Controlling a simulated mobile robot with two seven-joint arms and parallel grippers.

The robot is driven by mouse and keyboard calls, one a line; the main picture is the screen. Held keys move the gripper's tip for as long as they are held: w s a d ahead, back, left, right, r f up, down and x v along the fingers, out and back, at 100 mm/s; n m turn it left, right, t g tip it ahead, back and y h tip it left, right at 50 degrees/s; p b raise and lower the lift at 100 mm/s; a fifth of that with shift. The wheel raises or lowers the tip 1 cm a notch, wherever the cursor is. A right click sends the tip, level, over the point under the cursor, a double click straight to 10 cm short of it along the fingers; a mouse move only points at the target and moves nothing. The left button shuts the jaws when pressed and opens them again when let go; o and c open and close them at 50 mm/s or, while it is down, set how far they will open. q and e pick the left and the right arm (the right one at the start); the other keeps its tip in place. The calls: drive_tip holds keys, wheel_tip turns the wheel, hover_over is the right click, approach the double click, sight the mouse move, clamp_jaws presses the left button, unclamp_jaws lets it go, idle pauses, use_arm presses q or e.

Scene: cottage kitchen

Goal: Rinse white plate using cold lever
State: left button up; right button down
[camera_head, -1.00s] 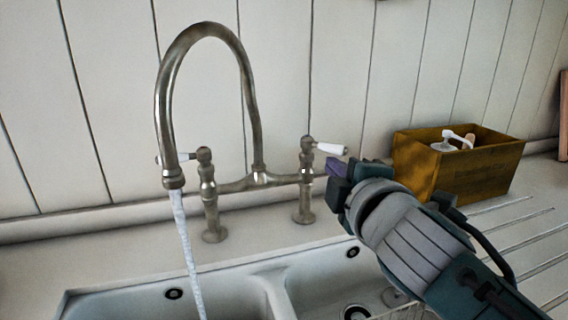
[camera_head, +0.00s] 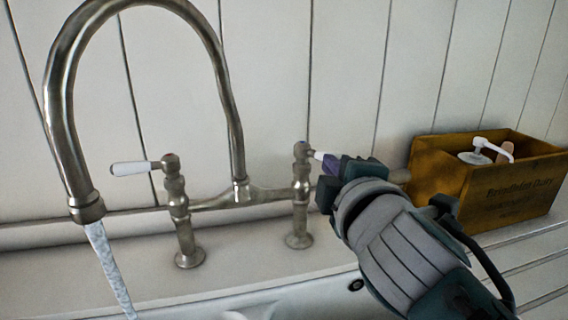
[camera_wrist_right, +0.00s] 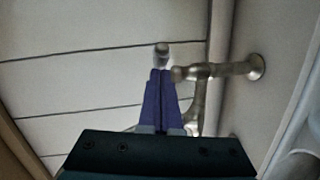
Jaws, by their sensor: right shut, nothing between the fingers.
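The bridge tap's tall curved spout (camera_head: 62,130) runs a stream of water (camera_head: 108,268) down at the lower left. The right tap post (camera_head: 301,195) carries a short white lever (camera_head: 318,155), largely hidden by my right gripper. The left tap post (camera_head: 178,205) has a red-marked top and a white lever (camera_head: 135,168) pointing left. My right gripper (camera_head: 328,167) is shut and empty, its purple fingertips at the right lever; I cannot tell whether they touch it. In the wrist view its closed fingers (camera_wrist_right: 161,85) point toward the tap fittings (camera_wrist_right: 200,85). The white plate cannot be made out. My left gripper is out of view.
A wooden box (camera_head: 480,185) with a white pump dispenser (camera_head: 490,150) stands on the counter at right, behind my right arm. White plank wall (camera_head: 350,60) is close behind the tap. Only a strip of sink shows at the bottom.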

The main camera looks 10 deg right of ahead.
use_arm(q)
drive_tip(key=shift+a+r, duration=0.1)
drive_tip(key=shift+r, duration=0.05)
use_arm(e)
drive_tip(key=shift+r, duration=0.1)
use_arm(q)
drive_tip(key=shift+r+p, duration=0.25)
drive_tip(key=shift+p, duration=0.15)
use_arm(e)
drive_tip(key=shift+d+n+y, duration=0.25)
drive_tip(key=shift+n+y, duration=0.05)
drive_tip(key=shift+y, duration=0.3)
